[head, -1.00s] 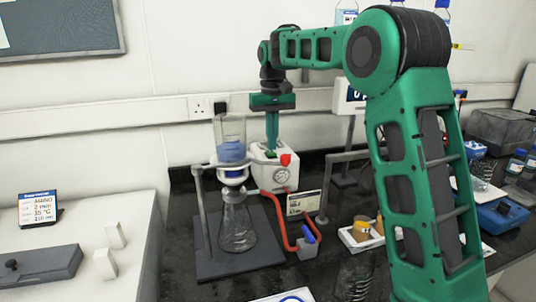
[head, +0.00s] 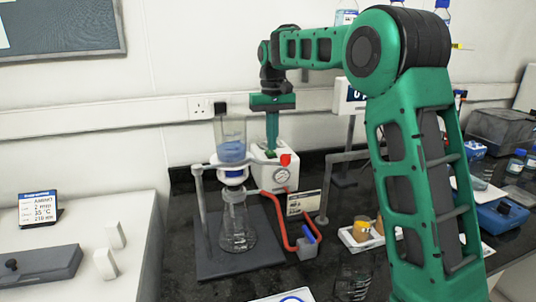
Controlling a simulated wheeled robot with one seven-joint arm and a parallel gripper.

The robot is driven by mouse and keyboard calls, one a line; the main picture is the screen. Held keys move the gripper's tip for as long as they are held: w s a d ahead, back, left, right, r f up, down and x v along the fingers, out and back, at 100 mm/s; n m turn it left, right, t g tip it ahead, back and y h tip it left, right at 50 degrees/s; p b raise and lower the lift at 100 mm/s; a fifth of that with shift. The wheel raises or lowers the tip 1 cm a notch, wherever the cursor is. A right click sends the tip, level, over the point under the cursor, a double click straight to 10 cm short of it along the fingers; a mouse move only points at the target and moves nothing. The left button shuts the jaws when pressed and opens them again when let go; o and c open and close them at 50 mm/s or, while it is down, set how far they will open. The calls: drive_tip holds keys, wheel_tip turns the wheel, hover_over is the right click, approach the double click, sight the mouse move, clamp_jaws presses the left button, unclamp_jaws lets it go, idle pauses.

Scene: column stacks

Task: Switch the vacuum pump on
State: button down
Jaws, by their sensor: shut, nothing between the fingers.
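Whether the tips touch the switch, I cannot tell. A red hose (head: 281,222) runs from the pump to a small valve block with a blue handle (head: 309,233).
Left of the pump, a filter funnel with blue contents (head: 231,150) sits over a glass flask (head: 237,225) on a clamp stand. A small label card (head: 303,203) and a white tray with small jars (head: 357,240) stand to the right. A grey stand is close behind.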

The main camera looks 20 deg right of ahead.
sight(272, 152)
drive_tip(key=shift+f, duration=0.75)
idle(0.7)
drive_tip(key=shift+r, duration=0.1)
wheel_tip(272, 152, up, 7)
idle(0.8)
